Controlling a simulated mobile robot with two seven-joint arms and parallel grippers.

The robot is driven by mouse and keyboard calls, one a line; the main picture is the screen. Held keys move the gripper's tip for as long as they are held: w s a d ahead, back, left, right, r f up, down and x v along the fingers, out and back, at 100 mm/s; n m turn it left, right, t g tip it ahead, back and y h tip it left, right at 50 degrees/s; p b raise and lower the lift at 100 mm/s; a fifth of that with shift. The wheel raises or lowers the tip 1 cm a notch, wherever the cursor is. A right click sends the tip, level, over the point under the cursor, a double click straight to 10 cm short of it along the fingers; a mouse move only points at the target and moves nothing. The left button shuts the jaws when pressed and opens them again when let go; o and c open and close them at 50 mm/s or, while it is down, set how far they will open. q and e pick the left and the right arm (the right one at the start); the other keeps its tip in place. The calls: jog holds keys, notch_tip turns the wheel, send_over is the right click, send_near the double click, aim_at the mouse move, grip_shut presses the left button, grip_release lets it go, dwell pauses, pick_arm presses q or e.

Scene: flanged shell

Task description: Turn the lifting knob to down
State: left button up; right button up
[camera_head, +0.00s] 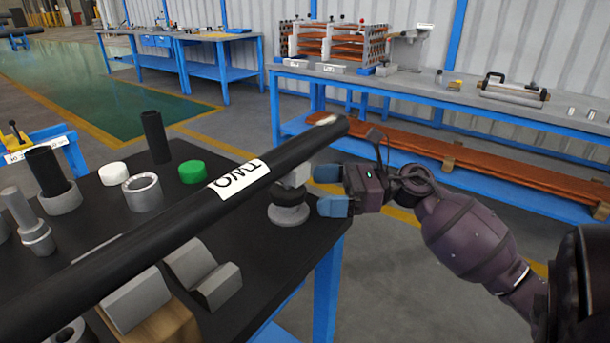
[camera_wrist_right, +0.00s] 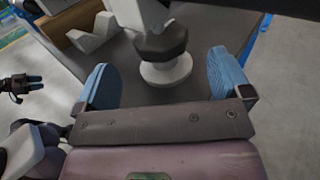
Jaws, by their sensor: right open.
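The lifting knob (camera_head: 288,194) is a dark faceted knob on a pale round base near the right edge of the black table, under the labelled end of a long black tube (camera_head: 210,198). In the right wrist view the knob (camera_wrist_right: 160,42) is centred between and beyond the fingers. My right gripper (camera_head: 330,190) is open, its blue fingers apart, just right of the knob and pointing at it. No contact shows. My left gripper (camera_wrist_right: 33,81) appears small at the left of the wrist view; its finger gap is too small to judge.
The tube crosses diagonally above the black table (camera_head: 256,262). Grey V-shaped blocks (camera_head: 203,274), a white cap (camera_head: 113,173), a green cap (camera_head: 192,171) and grey flanges (camera_head: 144,191) stand around it. A blue-framed bench (camera_head: 430,92) is behind; open floor lies to the right.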

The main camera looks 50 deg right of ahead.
jog(key=shift+v, duration=2.2)
